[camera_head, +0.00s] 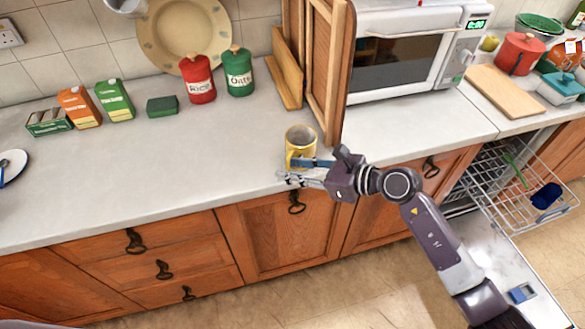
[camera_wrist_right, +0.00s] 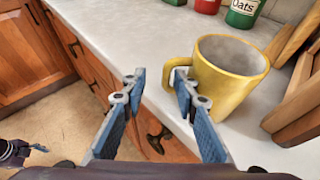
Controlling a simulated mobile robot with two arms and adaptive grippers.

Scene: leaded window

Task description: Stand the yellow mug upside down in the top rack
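The yellow mug (camera_head: 301,143) stands upright on the counter near its front edge, left of a wooden door panel. In the wrist view the mug (camera_wrist_right: 232,75) has its handle on its left. My right gripper (camera_head: 305,174) is at the mug's front side. In the wrist view its fingers (camera_wrist_right: 160,86) are apart with nothing between them. The right finger overlaps the handle; I cannot tell if they touch. The top rack (camera_head: 500,200) is pulled out of the dishwasher at right. What looks like my left gripper (camera_wrist_right: 25,150) is low in the wrist view's corner, its state unclear.
A blue cup (camera_head: 547,196) and a green utensil (camera_head: 516,168) are in the rack. The open dishwasher door (camera_head: 500,262) lies below it. A microwave (camera_head: 400,55) and open wooden panel (camera_head: 325,70) stand right of the mug.

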